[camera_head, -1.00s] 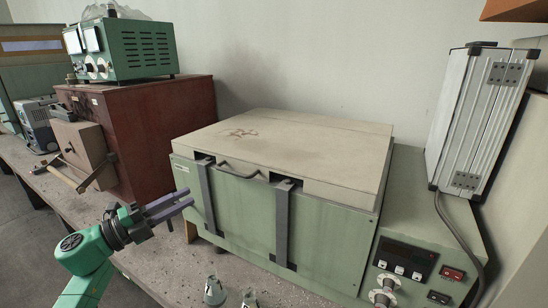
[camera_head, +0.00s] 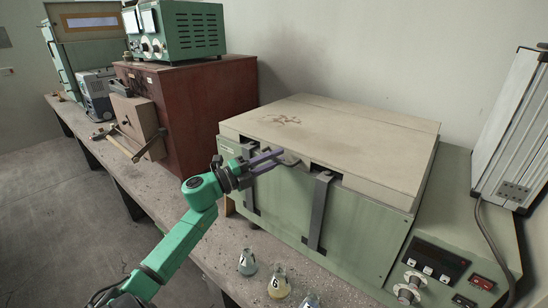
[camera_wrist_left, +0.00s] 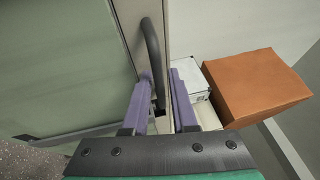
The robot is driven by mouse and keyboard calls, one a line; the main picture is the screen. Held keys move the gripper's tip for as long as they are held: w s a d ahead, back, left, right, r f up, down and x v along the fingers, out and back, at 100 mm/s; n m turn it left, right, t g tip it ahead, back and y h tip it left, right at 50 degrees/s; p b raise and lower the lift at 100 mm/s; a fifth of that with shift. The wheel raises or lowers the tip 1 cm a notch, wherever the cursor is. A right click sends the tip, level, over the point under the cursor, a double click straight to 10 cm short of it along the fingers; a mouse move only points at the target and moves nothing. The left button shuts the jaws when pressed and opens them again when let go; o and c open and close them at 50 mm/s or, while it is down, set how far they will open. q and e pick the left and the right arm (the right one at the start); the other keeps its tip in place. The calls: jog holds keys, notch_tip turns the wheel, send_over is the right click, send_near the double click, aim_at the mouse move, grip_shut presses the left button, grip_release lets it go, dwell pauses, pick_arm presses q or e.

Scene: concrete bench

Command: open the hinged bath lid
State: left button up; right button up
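The bath is a pale green box (camera_head: 360,230) with a flat beige lid (camera_head: 350,135), which lies shut on top. A dark curved handle (camera_head: 291,161) is on the lid's front edge, partly hidden by my gripper in the head view. My left gripper (camera_head: 275,158) is at the handle with its purple fingers apart. In the left wrist view the handle (camera_wrist_left: 152,50) runs down to between the open fingertips (camera_wrist_left: 158,85); I cannot tell whether they touch it. My right gripper is not in view.
Two dark straps (camera_head: 318,212) run down the bath's front. Small labelled flasks (camera_head: 278,283) stand on the bench before it. A control panel (camera_head: 436,262) is at the right. A red-brown cabinet (camera_head: 195,105) stands to the left. A silver case (camera_head: 515,135) is at the right wall.

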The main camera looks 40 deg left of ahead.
pick_arm(q)
grip_shut()
jog(key=shift+f, duration=0.1)
dwell(1.2)
